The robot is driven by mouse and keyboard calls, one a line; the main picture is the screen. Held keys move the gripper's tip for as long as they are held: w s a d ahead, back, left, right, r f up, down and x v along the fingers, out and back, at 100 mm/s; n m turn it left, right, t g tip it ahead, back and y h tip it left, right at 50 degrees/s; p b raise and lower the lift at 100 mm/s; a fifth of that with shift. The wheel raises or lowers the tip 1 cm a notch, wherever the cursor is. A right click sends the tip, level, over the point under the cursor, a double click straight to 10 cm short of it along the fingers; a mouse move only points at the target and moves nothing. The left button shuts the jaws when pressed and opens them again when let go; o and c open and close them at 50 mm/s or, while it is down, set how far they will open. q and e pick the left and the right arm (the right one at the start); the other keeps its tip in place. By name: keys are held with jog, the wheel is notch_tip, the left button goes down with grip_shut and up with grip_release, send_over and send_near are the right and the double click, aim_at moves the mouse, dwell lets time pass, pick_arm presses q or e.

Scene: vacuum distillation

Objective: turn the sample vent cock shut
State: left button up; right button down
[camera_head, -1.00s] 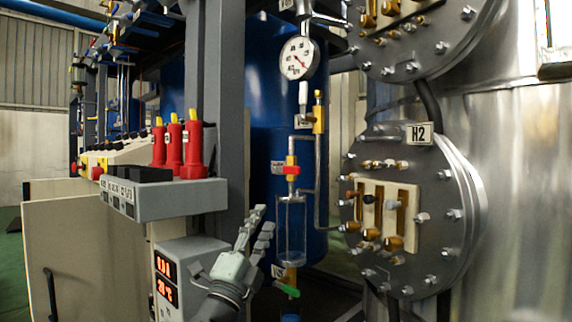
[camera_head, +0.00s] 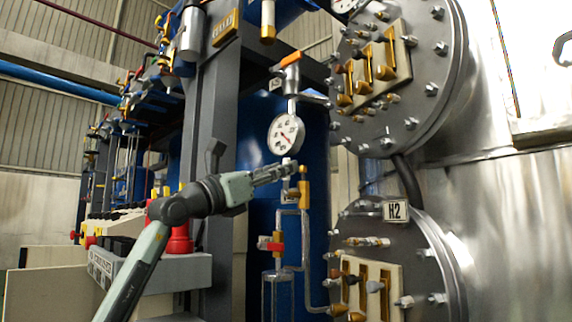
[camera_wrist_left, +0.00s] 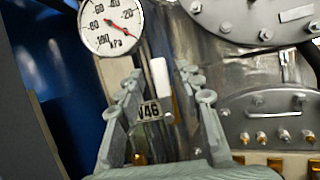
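A small cock with a white handle (camera_wrist_left: 160,77) and a tag reading V46 (camera_wrist_left: 149,111) shows in the left wrist view; whether it is the sample vent cock I cannot tell for sure. My left gripper (camera_wrist_left: 163,78) is open, its fingers apart on either side of the white handle in that view. Contact cannot be made out. In the head view my left gripper (camera_head: 292,172) reaches in from the left just below the pressure gauge (camera_head: 286,134), covering most of the handle. A brass valve body (camera_head: 305,195) shows beside the fingertips. My right gripper is not in view.
A red-handled cock (camera_head: 271,244) sits on the piping below, above a glass vessel (camera_head: 277,292). An orange handle (camera_head: 290,59) is above the gauge. A grey column (camera_head: 219,130) stands left, and flanged covers (camera_head: 385,268) stand right, one labelled H2.

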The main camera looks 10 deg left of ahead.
pick_arm(q)
jog(key=shift+x, duration=1.3)
grip_shut()
